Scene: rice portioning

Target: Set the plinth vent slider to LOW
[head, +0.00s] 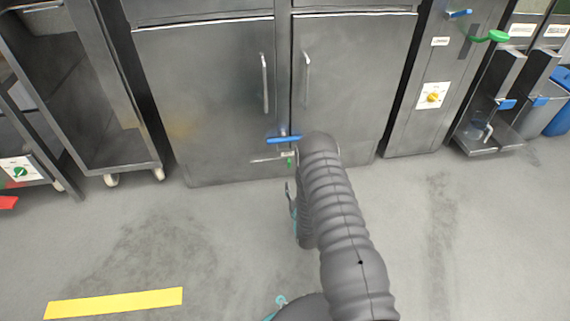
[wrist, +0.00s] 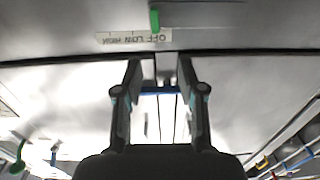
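The green vent slider (wrist: 155,18) shows at the top of the wrist view, beside a white label strip (wrist: 133,38) that appears upside down with OFF, LOW and HIGH. The slider stands by the right end of the strip, which looks like the OFF end. In the head view the slider (head: 290,162) is a small green tab low on the cabinet. My gripper (wrist: 157,72) is open and empty, its two fingers apart, with the slider beyond the fingertips. In the head view my arm mostly hides the gripper.
A blue handle (head: 284,139) sits just above the slider. Two steel cabinet doors (head: 205,95) with vertical handles rise above. A wheeled rack (head: 125,168) stands at left, and a panel with a yellow knob (head: 433,97) at right.

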